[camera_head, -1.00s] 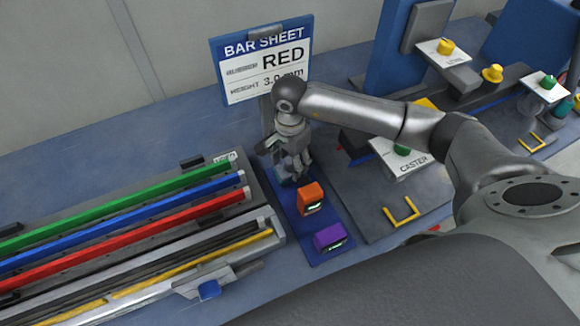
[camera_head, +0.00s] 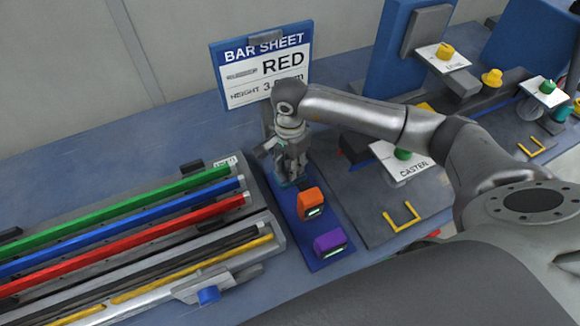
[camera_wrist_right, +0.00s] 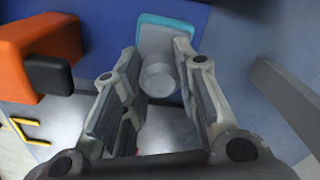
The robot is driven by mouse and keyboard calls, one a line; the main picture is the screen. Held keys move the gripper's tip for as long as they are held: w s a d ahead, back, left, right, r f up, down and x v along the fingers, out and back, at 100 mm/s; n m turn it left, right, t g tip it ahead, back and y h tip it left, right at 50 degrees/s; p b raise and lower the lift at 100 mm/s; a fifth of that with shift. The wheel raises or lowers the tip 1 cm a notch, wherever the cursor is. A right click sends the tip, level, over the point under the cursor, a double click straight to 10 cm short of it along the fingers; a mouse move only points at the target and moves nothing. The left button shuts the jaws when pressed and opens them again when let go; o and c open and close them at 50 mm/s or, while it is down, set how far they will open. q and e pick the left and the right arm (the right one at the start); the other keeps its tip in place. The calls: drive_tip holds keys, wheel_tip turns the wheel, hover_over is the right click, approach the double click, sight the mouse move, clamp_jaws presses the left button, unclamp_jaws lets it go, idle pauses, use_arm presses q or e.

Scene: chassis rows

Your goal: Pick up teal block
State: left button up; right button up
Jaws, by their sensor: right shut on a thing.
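The teal block (camera_wrist_right: 180,20) shows in the right wrist view as a teal edge around a grey face with a round grey knob, between my fingertips. My right gripper (camera_wrist_right: 157,50) is shut on it. In the head view my right gripper (camera_head: 291,172) points down at the far end of the blue mat (camera_head: 335,262). Only a little of the teal block shows there, low at the fingertips; the fingers hide most of it. I cannot tell whether it still touches the mat. My left gripper is not in view.
An orange block (camera_head: 310,203) and a purple block (camera_head: 330,243) stand on the mat nearer me. A rack of coloured bars (camera_head: 120,228) lies to the left. A sign (camera_head: 262,65) stands behind the gripper. A caster station (camera_head: 400,165) is to the right.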

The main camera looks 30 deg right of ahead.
wheel_tip(320, 180, up, 2)
drive_tip(key=shift+w+r, duration=0.1)
drive_tip(key=shift+r, duration=0.05)
drive_tip(key=s+a+r+b, duration=0.3)
drive_tip(key=s+r+b, duration=0.1)
drive_tip(key=s+r, duration=0.6)
drive_tip(key=s, duration=0.3)
drive_tip(key=shift+s, duration=0.4)
drive_tip(key=shift+a, duration=0.1)
